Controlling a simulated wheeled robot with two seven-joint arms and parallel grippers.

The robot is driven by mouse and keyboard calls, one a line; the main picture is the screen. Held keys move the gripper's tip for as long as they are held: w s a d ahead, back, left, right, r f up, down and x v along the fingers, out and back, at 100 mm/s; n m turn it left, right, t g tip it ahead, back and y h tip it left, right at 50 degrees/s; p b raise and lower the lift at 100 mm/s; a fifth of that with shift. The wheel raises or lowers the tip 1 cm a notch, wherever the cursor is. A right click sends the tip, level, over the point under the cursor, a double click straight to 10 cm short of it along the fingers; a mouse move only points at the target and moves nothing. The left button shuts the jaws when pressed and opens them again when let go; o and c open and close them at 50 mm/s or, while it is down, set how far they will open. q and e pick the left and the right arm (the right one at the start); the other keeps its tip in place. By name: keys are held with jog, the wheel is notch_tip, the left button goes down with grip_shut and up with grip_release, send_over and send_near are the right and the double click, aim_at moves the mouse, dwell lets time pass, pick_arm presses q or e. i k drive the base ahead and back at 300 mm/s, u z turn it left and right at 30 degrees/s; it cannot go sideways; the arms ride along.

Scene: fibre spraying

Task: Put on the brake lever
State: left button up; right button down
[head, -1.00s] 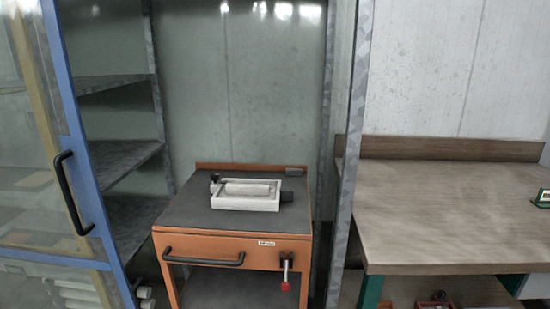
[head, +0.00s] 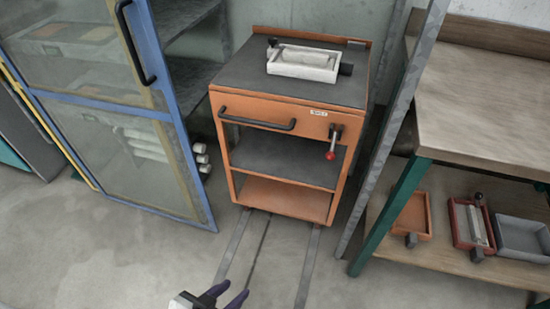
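The brake lever (head: 333,143) is on the front right of the orange cart (head: 262,109). It has a dark mount, a thin metal rod and a red knob, and it hangs down, slightly tilted. My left gripper (head: 235,291) shows at the bottom edge, low in front of the cart and well apart from the lever. Its two dark fingers are spread, with nothing seen between them. My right gripper is not in view.
A white tray (head: 275,68) sits on the cart top. Floor rails (head: 306,265) run out from under the cart. A blue-framed glass door (head: 186,150) stands open at left. At right is a wooden workbench (head: 480,110) with trays on its lower shelf. The floor in front is clear.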

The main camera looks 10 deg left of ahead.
aim_at(331, 156)
jog(key=k, duration=1.3)
jog(key=u, duration=0.85)
jog(key=i, duration=1.85)
jog(key=z, duration=0.55)
